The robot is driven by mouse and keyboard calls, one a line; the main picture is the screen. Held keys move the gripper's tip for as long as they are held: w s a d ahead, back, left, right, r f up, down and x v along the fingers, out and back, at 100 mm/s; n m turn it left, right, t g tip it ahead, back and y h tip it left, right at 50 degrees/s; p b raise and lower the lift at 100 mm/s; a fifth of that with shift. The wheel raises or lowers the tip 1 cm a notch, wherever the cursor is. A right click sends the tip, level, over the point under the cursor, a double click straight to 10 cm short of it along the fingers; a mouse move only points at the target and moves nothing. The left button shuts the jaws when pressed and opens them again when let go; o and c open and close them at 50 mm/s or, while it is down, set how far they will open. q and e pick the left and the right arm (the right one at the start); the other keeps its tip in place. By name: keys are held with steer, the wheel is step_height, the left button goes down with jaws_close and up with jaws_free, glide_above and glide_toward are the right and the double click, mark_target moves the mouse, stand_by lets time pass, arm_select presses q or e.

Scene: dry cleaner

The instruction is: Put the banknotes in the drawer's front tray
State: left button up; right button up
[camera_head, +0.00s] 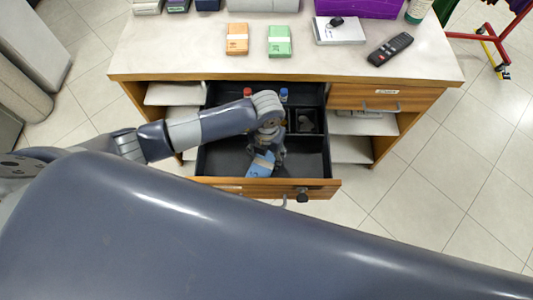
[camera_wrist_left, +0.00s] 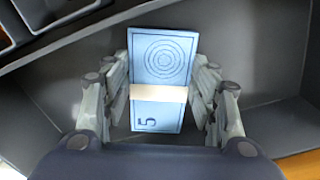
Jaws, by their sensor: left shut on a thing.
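A blue bundle of banknotes (camera_wrist_left: 160,55) with a white band and a "5" is between the fingers of my left gripper (camera_wrist_left: 158,90). My left gripper (camera_head: 268,150) is shut on the bundle, which also shows in the head view (camera_head: 260,166), over the front tray (camera_head: 222,160) of the open drawer. I cannot tell whether the bundle touches the tray floor. An orange bundle (camera_head: 237,39) and a green bundle (camera_head: 279,41) lie on the counter. My right gripper is not in view.
The drawer's back part has small compartments (camera_head: 305,121), with a red-capped item (camera_head: 247,92) and a blue-capped item (camera_head: 283,95) there. A phone-like black handset (camera_head: 390,48), a white box (camera_head: 338,32) and a purple box (camera_head: 360,7) are on the counter. A closed drawer (camera_head: 375,104) is at the right.

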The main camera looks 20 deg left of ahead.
mark_target(266, 157)
arm_select(q)
steer(key=shift+f, duration=0.2)
steer(key=shift+f, duration=0.15)
steer(key=o, duration=1.1)
steer(key=shift+r, duration=0.6)
step_height(266, 157, up, 11)
steer(key=shift+r, duration=0.15)
